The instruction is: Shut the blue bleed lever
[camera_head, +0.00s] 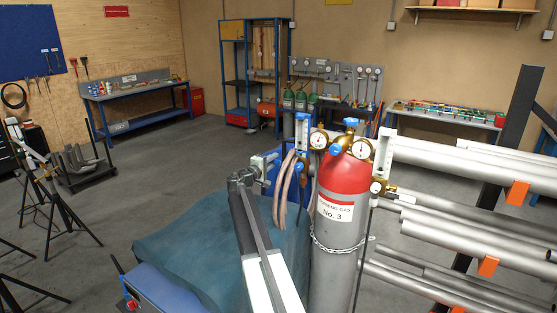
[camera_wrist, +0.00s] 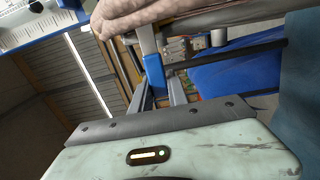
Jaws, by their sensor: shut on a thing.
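My gripper (camera_head: 267,166) is at the end of my arm, just left of the flowmeter (camera_head: 302,135) and the pale pink hose loops. In the wrist view a blue piece, which I take for the blue bleed lever (camera_wrist: 155,74), lies beyond the dark bar of my gripper, below a grey post. My gripper is shut on it, though the contact itself is hard to see. In the head view my arm and the hose partly hide this spot. The hose (camera_head: 284,190) also crosses the top of the wrist view (camera_wrist: 130,16).
A grey gas cylinder (camera_head: 333,255) with a red shoulder, gauges and a chain stands right of my arm. Pipes on a rack (camera_head: 470,160) fill the right side. Tripod stands (camera_head: 55,195) are at left. Open floor (camera_head: 165,175) lies between.

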